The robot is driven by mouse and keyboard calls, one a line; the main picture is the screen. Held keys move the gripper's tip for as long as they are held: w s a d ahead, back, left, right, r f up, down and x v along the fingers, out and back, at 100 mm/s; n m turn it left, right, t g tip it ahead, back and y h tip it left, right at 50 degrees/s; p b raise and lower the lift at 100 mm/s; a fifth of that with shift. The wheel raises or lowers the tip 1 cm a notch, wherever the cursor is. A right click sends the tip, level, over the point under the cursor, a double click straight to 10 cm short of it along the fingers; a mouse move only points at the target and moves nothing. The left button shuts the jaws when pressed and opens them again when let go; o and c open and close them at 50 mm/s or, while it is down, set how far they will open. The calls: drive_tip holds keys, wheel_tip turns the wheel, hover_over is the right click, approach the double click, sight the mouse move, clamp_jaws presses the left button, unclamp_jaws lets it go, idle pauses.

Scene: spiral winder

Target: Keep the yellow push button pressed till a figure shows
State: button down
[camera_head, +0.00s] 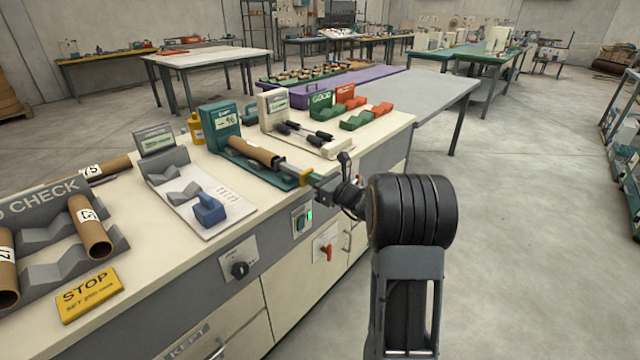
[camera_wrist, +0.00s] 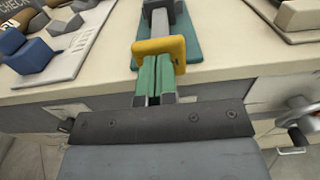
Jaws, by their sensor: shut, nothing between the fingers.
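The teal gauge (camera_head: 222,141) stands on the bench with a brown cardboard tube (camera_head: 252,152) lying in it. Its small screen (camera_head: 227,121) shows a figure that looks like it ends in 96; the small print above is unreadable. The yellow push button (camera_head: 303,174) is at the near end of the gauge, on a grey rod; it also shows in the wrist view (camera_wrist: 159,47). My gripper (camera_head: 319,181) is shut and empty. In the wrist view its green fingertips (camera_wrist: 156,64) are up against the yellow button and seem to touch it.
Left of the gauge is a white board (camera_head: 205,205) with a grey rest and a blue block (camera_head: 209,209). A yellow STOP sign (camera_head: 88,294) lies nearer. Green (camera_head: 357,121) and red trays stand behind right. Knob (camera_head: 239,269) and red handle (camera_head: 327,251) stick out of the bench front.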

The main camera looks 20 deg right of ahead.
sight(305, 174)
idle(0.3)
drive_tip(key=b+x, duration=0.1)
drive_tip(key=x, duration=0.2)
drive_tip(key=shift+w+a, duration=0.25)
drive_tip(key=shift+w, duration=0.1)
drive_tip(key=shift+w+a, duration=0.1)
drive_tip(key=shift+w, duration=0.25)
drive_tip(key=shift+a+r, duration=0.1)
drive_tip(key=shift+r, duration=0.25)
drive_tip(key=shift+r, duration=0.1)
idle(0.9)
idle(0.5)
drive_tip(key=shift+s+d+f, duration=0.2)
drive_tip(key=shift+f, duration=0.05)
drive_tip(key=v, duration=1.4)
drive_tip(key=shift+f, duration=0.15)
